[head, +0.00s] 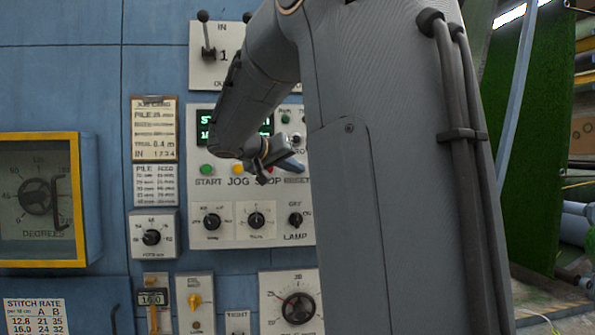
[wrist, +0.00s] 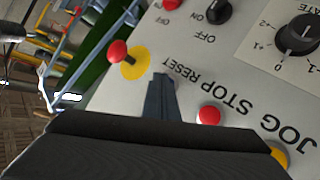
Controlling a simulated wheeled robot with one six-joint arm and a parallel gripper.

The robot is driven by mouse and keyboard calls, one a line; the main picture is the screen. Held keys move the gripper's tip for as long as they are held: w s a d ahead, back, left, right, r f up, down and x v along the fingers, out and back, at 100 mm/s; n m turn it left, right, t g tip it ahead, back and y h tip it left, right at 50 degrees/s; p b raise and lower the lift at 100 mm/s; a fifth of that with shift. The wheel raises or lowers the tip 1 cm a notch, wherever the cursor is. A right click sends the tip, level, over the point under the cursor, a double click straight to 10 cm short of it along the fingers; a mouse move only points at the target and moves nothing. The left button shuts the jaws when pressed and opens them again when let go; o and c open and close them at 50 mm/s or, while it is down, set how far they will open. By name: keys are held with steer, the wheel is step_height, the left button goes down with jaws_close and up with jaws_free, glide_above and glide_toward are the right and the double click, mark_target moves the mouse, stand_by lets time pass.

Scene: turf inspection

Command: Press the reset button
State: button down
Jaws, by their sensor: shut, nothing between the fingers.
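The control panel (wrist: 235,50) fills much of the wrist view, turned so its lettering is upside down. The RESET label (wrist: 183,76) shows just beside my gripper's fingertips (wrist: 163,80). The reset button itself is not visible; my fingers or gripper body seem to cover its place. In the head view my gripper (head: 288,165) is in front of the button row, close to the RESET label (head: 297,180). It is shut and empty. I cannot tell whether it touches the panel.
The red stop button (wrist: 209,115) and yellow jog button (wrist: 278,154) lie beside my fingers. A red mushroom button on a yellow base (wrist: 119,52) juts out on the other side. Knobs (wrist: 298,37) stand out from the panel. My arm hides the panel's right part in the head view.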

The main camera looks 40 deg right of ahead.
stand_by(0.4)
steer(key=shift+s+a+b, duration=0.5)
steer(key=shift+s+b, duration=0.25)
steer(key=shift+b, duration=0.1)
steer(key=shift+s+a+b, duration=0.45)
steer(key=shift+s+b, duration=0.05)
steer(key=shift+s, duration=0.2)
steer(key=shift+s+a+b, duration=0.4)
steer(key=shift+s+b, duration=0.15)
steer(key=shift+s, duration=0.2)
steer(key=shift+s+a+b, duration=0.45)
steer(key=shift+s+b, duration=0.05)
steer(key=shift+s, duration=0.2)
steer(key=shift+f, duration=0.1)
